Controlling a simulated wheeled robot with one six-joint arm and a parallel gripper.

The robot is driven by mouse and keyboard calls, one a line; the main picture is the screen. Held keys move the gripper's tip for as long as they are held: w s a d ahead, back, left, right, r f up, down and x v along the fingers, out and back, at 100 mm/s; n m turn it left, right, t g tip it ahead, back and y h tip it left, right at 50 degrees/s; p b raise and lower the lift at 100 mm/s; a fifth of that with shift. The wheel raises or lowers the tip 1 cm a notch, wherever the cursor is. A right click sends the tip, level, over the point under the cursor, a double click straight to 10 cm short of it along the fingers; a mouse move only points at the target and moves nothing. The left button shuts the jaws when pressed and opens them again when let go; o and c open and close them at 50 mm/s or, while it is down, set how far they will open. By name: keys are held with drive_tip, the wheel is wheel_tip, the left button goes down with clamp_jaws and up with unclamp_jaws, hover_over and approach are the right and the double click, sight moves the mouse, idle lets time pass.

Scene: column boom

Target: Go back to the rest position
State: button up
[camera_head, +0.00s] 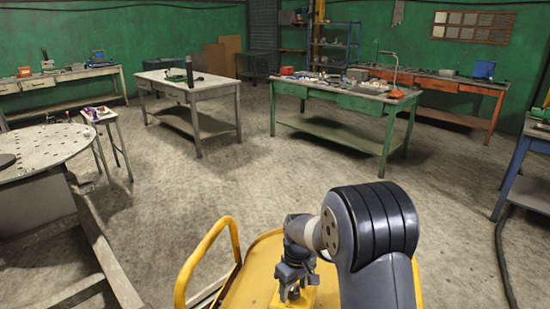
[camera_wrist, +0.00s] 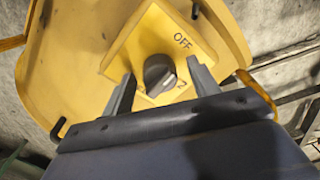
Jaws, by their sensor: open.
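My gripper (camera_head: 292,286) hangs at the end of my bent arm over a yellow platform at the bottom of the head view. In the wrist view my gripper (camera_wrist: 161,68) is open and empty, its two dark fingers apart. A dark rotary knob (camera_wrist: 158,74) on a yellow switch box (camera_wrist: 188,42) shows between the fingers, with a gap on each side. In the head view the box (camera_head: 305,298) is partly hidden under the gripper. I cannot tell how far the fingertips are above the knob.
The yellow platform (camera_head: 252,282) has a raised yellow rail (camera_head: 203,248) on its left. A grey round table (camera_head: 45,142) is at left. A pale workbench (camera_head: 210,88) and a green workbench (camera_head: 335,98) stand farther off. The floor (camera_head: 235,185) between is clear.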

drive_tip(key=m+p, duration=0.1)
drive_tip(key=m, duration=0.3)
drive_tip(key=m+p, duration=0.1)
drive_tip(key=m, duration=0.4)
drive_tip(key=shift+s+r, duration=0.1)
drive_tip(key=shift+r+t, duration=0.25)
drive_tip(key=shift+t, duration=0.05)
drive_tip(key=shift+d+r, duration=0.1)
drive_tip(key=shift+r, duration=1.25)
